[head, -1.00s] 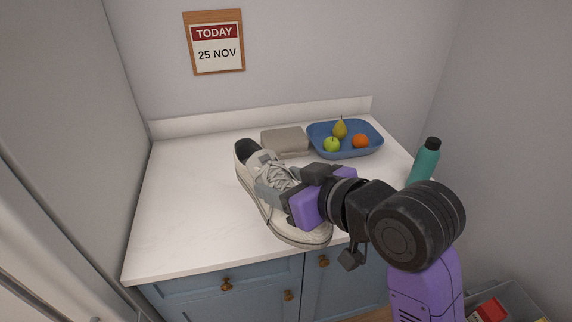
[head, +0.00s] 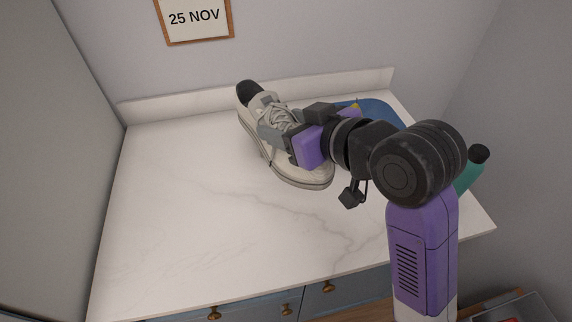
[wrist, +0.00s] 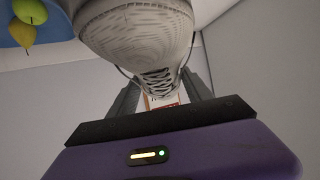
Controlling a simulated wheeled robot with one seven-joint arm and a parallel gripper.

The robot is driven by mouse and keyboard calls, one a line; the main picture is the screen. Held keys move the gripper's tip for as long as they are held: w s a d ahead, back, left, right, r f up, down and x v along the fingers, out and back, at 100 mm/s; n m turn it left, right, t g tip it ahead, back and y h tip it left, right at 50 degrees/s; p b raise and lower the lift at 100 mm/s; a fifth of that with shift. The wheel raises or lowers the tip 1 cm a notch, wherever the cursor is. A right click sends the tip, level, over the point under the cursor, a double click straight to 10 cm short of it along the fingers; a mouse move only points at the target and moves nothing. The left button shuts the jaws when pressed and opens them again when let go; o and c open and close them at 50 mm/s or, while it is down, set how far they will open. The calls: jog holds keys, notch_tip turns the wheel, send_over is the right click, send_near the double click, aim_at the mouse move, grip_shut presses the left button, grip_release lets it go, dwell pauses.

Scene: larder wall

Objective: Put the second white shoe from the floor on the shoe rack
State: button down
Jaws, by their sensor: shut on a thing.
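My gripper (head: 279,124) is shut on a white shoe (head: 305,178) with grey laces and a dark heel opening. The fingers close around its laced middle. The shoe is over the back part of the white counter, with its toe toward me and its heel toward the wall. I cannot tell how high above the counter it is. In the wrist view the shoe (wrist: 140,32) fills the top middle, between the two fingers. No shoe rack and no other shoe are in view.
A blue tray (head: 378,108) stands behind my arm, mostly hidden; fruit in it, such as a green apple (wrist: 21,33), shows in the wrist view. A teal bottle (head: 470,174) stands at the counter's right. The counter's (head: 190,220) left and front are clear. Walls close both sides.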

notch_tip(320, 180, down, 19)
jog(key=shift+f+p, duration=0.1)
jog(key=shift+p, duration=0.25)
jog(key=shift+f, duration=0.15)
jog(key=shift+c, duration=2.2)
grip_release()
jog(key=shift+s+d, duration=0.1)
jog(key=b+v, duration=0.1)
jog(key=v, duration=1.1)
jog(key=shift+b, duration=0.35)
